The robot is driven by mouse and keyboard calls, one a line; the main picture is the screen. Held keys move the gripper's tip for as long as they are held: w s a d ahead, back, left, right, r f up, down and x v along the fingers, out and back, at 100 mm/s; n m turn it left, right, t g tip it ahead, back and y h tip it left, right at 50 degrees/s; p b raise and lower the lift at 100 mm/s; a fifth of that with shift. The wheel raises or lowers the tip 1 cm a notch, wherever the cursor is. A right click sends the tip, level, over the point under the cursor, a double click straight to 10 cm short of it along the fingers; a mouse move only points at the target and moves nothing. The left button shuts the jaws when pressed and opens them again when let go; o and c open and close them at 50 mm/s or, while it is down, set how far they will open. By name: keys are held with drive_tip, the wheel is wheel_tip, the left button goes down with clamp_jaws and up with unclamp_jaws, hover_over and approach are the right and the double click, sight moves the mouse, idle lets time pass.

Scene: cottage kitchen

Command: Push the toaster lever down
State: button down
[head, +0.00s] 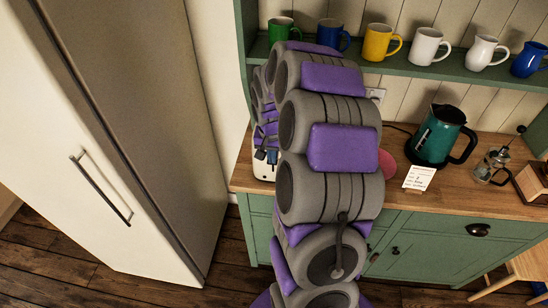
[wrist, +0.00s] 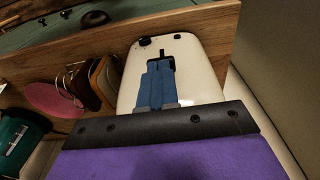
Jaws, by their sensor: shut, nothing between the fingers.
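The toaster (wrist: 205,75) is cream white and stands on the wooden counter. In the head view only a small part of the toaster (head: 262,172) shows, as my arm hides the rest. In the wrist view a dark lever (wrist: 167,60) and slot show on its end face, just beyond my fingertips. A small dark knob (wrist: 144,41) is beside them. My gripper (wrist: 155,68) has blue fingers, shut together and empty, in front of that face close to the lever. I cannot tell whether they touch it. My gripper (head: 266,156) also shows in the head view, by the toaster.
A rack with brown and dark slabs (wrist: 103,80) and a pink plate (wrist: 54,100) stand beside the toaster. A teal kettle (head: 438,137), a note card (head: 419,178) and a glass press (head: 492,167) are farther right. A fridge (head: 120,120) stands left; mugs line the shelf (head: 400,69).

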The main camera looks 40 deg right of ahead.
drive_tip(key=f, duration=0.1)
drive_tip(key=f+b, duration=0.1)
drive_tip(key=f, duration=0.2)
drive_tip(key=shift+a+f, duration=0.3)
drive_tip(key=shift+f, duration=0.1)
drive_tip(key=shift+d, duration=0.5)
drive_tip(key=shift+s, duration=0.15)
drive_tip(key=a, duration=0.1)
drive_tip(key=s+a+r, duration=0.1)
drive_tip(key=a, duration=0.1)
drive_tip(key=shift+s+a+r, duration=0.2)
drive_tip(key=shift+s+a, duration=0.15)
wheel_tip(320, 180, up, 17)
drive_tip(key=s+a+p, duration=0.1)
drive_tip(key=a+p, duration=0.1)
